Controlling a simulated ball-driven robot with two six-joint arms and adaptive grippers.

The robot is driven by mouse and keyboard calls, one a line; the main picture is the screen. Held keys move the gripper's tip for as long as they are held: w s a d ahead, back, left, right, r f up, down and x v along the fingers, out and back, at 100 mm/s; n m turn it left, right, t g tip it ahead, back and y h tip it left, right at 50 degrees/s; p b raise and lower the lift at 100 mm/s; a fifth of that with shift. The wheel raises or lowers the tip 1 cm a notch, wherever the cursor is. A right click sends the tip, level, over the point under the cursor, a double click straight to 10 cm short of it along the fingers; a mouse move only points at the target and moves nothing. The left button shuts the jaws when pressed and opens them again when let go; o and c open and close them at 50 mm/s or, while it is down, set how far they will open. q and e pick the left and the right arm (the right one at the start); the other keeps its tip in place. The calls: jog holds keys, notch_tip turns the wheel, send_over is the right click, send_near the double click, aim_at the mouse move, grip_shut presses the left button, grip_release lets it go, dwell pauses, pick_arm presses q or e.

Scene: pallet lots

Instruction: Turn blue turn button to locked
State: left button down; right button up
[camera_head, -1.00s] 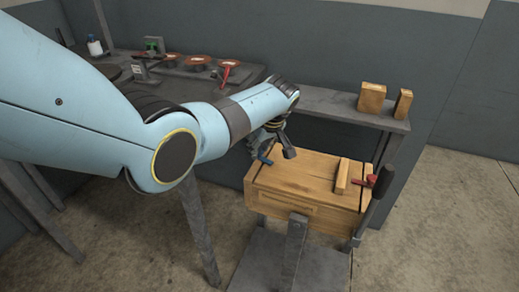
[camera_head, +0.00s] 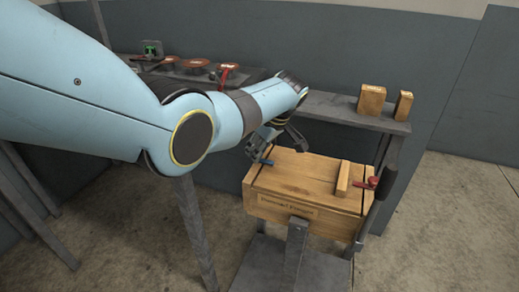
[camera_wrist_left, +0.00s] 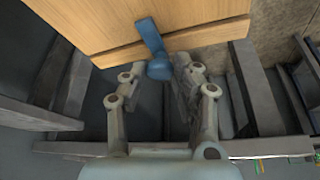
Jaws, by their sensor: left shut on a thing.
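The blue turn button (camera_head: 267,161) sits at the left end of the wooden crate's top (camera_head: 300,172). In the left wrist view it is a blue lever (camera_wrist_left: 150,36) with a rounded end, reaching over the crate's edge. My left gripper (camera_head: 274,143) is at this button, with a finger on either side of its rounded end in the wrist view (camera_wrist_left: 158,74). It is shut on the button, though the exact contact is hard to see. A red turn button (camera_head: 372,182) is at the crate's right end. My right gripper is not in view.
A wooden bar (camera_head: 343,178) stands on the crate's top. A grey shelf (camera_head: 335,108) behind holds two wooden blocks (camera_head: 371,99). A dark bench (camera_head: 180,82) with reddish discs is at the back left. Open floor (camera_head: 440,240) lies to the right.

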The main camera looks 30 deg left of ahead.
pick_arm(q)
jog(key=c, duration=1)
grip_release()
jog(key=shift+r, duration=0.1)
jog(key=v, duration=1.1)
jog(key=shift+d+r, duration=0.2)
jog(key=shift+r, duration=0.15)
